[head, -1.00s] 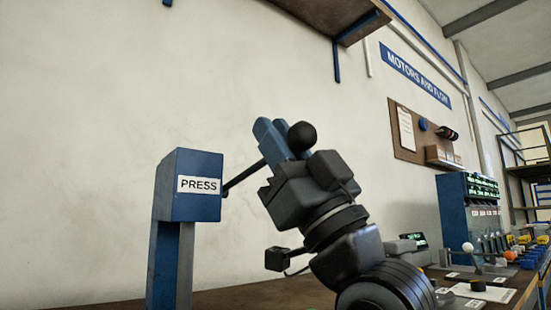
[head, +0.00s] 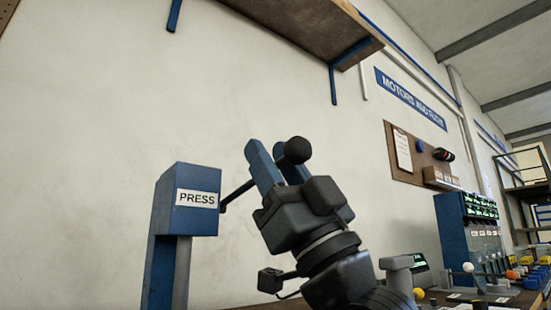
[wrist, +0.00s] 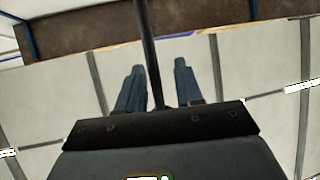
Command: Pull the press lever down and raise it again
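The blue press box (head: 186,212) with a PRESS label stands at the left in the head view. Its dark lever slants up and right from the box to a round black knob (head: 297,150). My gripper (head: 266,150) is at the lever's outer end, with its blue fingers pointing up and spread apart. In the wrist view the dark lever rod (wrist: 149,45) passes between the two blue fingers (wrist: 157,78), with a gap visible on both sides. Part of the lever is hidden behind the fingers in the head view.
A shelf (head: 300,25) with blue brackets hangs on the wall above. A pegboard (head: 418,160) and a blue rack (head: 465,225) are farther right along the bench. The wall behind the lever is bare.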

